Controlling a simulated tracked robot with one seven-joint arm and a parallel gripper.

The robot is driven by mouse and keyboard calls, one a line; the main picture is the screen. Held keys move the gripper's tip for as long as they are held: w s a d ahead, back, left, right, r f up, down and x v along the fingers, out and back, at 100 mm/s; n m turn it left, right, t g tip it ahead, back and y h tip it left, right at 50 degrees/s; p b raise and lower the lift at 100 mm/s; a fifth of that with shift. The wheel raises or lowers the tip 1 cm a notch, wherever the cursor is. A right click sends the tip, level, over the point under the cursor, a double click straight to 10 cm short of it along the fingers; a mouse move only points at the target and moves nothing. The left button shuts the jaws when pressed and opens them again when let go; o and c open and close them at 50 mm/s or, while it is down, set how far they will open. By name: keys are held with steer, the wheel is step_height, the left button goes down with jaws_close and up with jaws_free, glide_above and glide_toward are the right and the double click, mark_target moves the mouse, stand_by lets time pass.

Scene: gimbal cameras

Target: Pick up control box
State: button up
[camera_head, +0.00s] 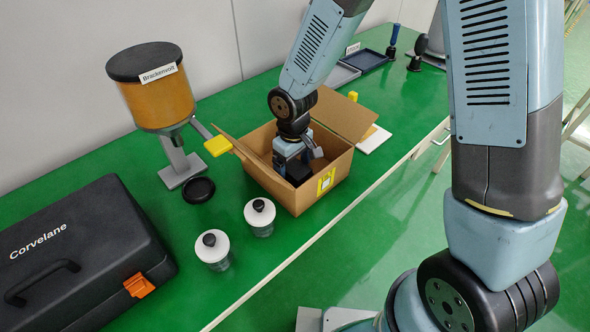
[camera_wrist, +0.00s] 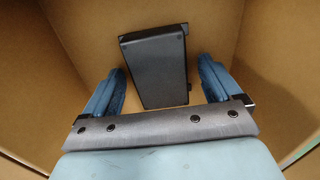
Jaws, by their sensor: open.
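The control box (camera_wrist: 155,65) is a black, flat rectangular block inside the open cardboard box (camera_head: 291,196). In the wrist view it lies between and beyond the two blue fingers of my gripper (camera_wrist: 160,90), with a gap on each side. In the head view my gripper (camera_head: 293,165) reaches down into the cardboard box, and a black shape, likely the control box (camera_head: 297,172), shows beside it. My gripper is open and holds nothing. My gripper and the front wall hide part of the control box in the head view.
Cardboard walls stand close around my gripper, with flaps (camera_head: 343,113) folded outward. A Brackenvolt dispenser (camera_head: 160,105), two white-lidded jars (camera_head: 259,212), a black lid (camera_head: 198,190) and a black Corvelane case (camera_head: 85,255) stand left. Trays (camera_head: 363,60) lie behind on the green table.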

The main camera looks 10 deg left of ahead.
steer(key=shift+c, duration=0.4)
steer(key=c, duration=1.2)
steer(key=shift+o, duration=0.2)
